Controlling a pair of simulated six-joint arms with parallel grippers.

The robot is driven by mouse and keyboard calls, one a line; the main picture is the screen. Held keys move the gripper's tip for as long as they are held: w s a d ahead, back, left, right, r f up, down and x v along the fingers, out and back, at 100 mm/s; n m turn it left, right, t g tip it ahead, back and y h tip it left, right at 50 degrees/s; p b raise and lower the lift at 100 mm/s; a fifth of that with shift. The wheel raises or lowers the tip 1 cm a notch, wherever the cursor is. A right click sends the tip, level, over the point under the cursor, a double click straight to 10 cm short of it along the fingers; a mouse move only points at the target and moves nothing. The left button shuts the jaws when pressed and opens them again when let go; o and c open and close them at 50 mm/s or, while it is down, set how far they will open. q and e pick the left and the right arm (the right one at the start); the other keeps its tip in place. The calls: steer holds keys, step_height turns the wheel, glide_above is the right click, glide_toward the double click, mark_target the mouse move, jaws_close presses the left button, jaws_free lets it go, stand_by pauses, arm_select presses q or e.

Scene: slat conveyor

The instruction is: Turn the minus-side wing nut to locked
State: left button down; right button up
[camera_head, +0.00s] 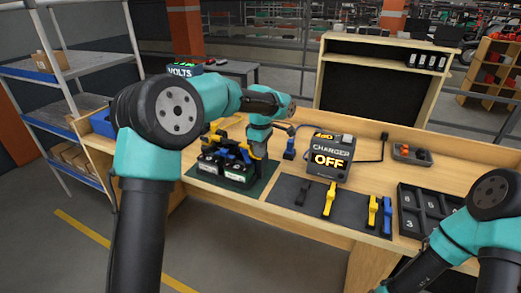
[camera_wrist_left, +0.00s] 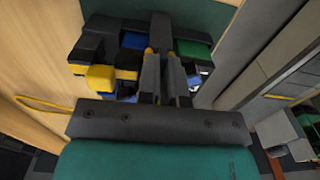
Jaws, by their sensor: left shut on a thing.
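The battery stand (camera_head: 223,180) holds black batteries with pale labels and black, blue and yellow parts on top, on a green mat (camera_head: 262,179). My left gripper (camera_head: 259,156) reaches down at the stand's right side. In the left wrist view my left gripper (camera_wrist_left: 164,62) has its two dark fingers close together over the stand (camera_wrist_left: 92,50), shut on a small part at the wing nut's place. The fingers hide most of that part, so its turn angle cannot be told. My right arm shows at the lower right of the head view, but its gripper is out of frame.
A charger (camera_head: 330,158) reading OFF stands behind a dark mat (camera_head: 288,190) with yellow, blue and black tools. A black compartment tray (camera_head: 421,207) and a small bin of orange items (camera_head: 412,154) are at the right.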

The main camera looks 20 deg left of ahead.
arm_select(q)
steer(key=shift+m, duration=0.5)
steer(key=m, duration=0.3)
steer(key=shift+m, duration=0.3)
steer(key=m, duration=0.4)
steer(key=shift+m, duration=0.3)
steer(key=m, duration=0.8)
steer(key=shift+m, duration=0.3)
steer(key=c, duration=1.3)
jaws_free()
steer(key=shift+o, duration=0.2)
steer(key=shift+r, duration=0.1)
